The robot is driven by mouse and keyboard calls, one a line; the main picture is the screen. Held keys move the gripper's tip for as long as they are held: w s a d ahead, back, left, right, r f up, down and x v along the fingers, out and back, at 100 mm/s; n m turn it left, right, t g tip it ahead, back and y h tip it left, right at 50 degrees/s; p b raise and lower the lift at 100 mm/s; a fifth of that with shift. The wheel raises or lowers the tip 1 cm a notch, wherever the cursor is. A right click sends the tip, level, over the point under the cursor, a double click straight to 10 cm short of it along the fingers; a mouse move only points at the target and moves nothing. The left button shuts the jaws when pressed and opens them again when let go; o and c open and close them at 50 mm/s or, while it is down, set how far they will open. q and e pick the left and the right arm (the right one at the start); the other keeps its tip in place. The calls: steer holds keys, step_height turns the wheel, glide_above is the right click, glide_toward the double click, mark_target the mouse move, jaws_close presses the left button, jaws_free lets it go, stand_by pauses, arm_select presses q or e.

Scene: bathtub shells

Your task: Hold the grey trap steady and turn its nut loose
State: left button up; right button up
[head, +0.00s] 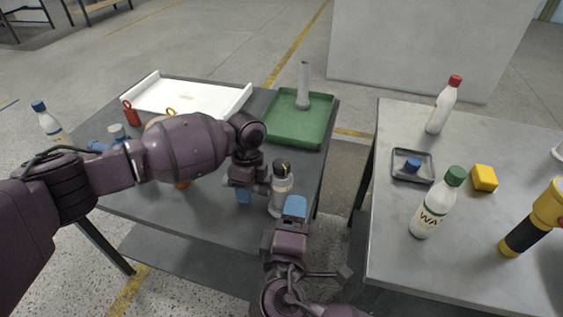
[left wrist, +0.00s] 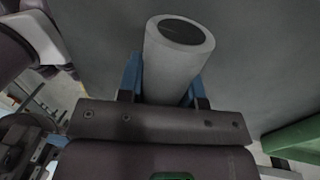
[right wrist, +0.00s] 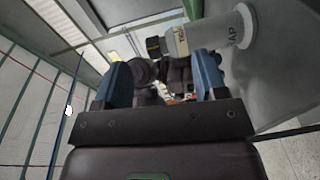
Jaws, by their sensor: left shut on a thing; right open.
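My left gripper (head: 246,194) is over the front part of the left table, shut on a grey cylindrical part that appears to be the trap. In the left wrist view this grey trap (left wrist: 176,68) sits between the blue fingers, with a dark round end facing the camera. In the head view the trap is mostly hidden by the gripper and a bottle, and I cannot make out its nut. My right gripper (head: 294,207) is open and empty at the table's front right edge, just below that bottle. The right wrist view shows its two blue fingers (right wrist: 160,82) spread apart.
The bottle (head: 281,197) stands close between both grippers. A green tray (head: 283,132) with an upright grey pipe (head: 303,82) and a white tray (head: 190,90) lie behind. A gap separates the right table (head: 390,235), which holds bottles, a yellow block and a flashlight.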

mark_target(281, 170)
steer(key=shift+w+a+r+m+t+y, duration=0.15)
steer(key=shift+w+a+r+m+y, duration=0.25)
steer(key=shift+w+m, duration=1.85)
steer(key=shift+w+a+r+m+t+y, duration=0.25)
steer(key=shift+w+r+m+y, duration=0.25)
steer(key=shift+w+m, duration=1.8)
steer(key=shift+w+a+r+m+t+y, duration=0.1)
steer(key=shift+w+a+r+m+y, duration=0.35)
steer(key=shift+w+m, duration=1.8)
steer(key=shift+s+d+f+m, duration=0.15)
steer(key=shift+s+f+m, duration=0.05)
steer(key=shift+s+m, duration=0.55)
steer(key=c, duration=0.9)
steer(key=shift+c, duration=0.2)
